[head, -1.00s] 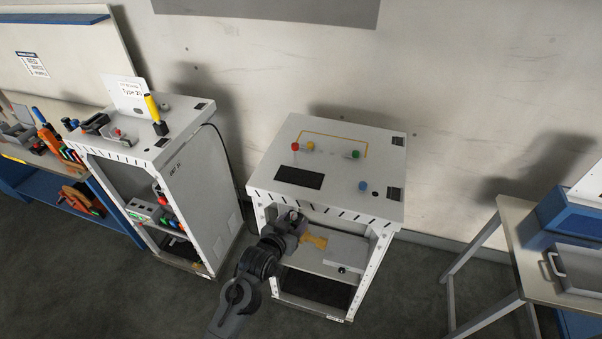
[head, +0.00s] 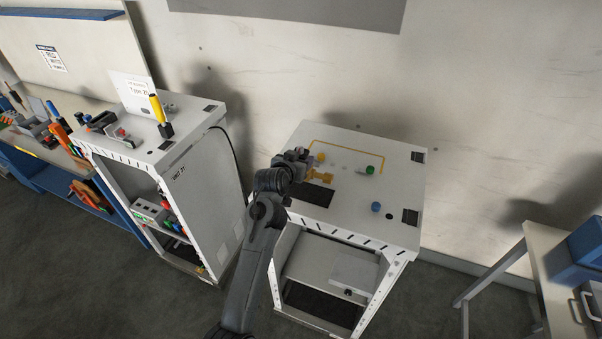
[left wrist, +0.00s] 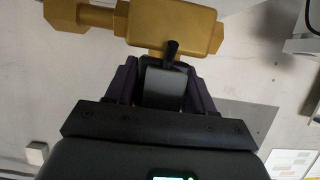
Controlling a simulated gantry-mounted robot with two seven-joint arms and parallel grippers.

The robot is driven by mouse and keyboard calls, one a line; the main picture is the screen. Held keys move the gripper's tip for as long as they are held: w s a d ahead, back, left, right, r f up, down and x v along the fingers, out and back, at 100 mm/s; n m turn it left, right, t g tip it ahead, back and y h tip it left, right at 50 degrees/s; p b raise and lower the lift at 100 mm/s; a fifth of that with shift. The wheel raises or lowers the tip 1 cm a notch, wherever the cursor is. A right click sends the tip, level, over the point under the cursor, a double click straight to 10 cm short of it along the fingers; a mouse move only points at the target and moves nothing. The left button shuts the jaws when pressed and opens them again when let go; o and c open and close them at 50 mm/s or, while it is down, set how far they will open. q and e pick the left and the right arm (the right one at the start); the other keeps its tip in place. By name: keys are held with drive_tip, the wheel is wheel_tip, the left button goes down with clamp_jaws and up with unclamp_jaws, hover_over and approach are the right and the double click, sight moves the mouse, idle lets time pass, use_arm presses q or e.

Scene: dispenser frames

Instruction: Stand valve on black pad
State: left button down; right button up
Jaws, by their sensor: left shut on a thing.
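The brass-yellow valve (head: 320,177) shows over the back edge of the black pad (head: 316,195) on top of the right-hand white cabinet. My left gripper (head: 304,169) is shut on it. In the left wrist view the valve (left wrist: 178,22) lies across beyond the fingers (left wrist: 165,82), with a hexagonal end at left and a block-shaped body at right. It looks held clear of the cabinet top, but the exact gap cannot be told. Part of the pad is hidden by the gripper and arm. My right gripper is not in view.
An open shelf (head: 312,266) lies below. Another white cabinet (head: 205,165) stands at left, with a yellow-handled tool (head: 157,108) on top.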

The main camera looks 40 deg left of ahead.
use_arm(q)
drive_tip(key=shift+f+p, duration=0.45)
drive_tip(key=shift+f, duration=2.05)
drive_tip(key=shift+f, duration=0.15)
drive_tip(key=shift+c, duration=2)
unclamp_jaws()
drive_tip(key=shift+f, duration=0.1)
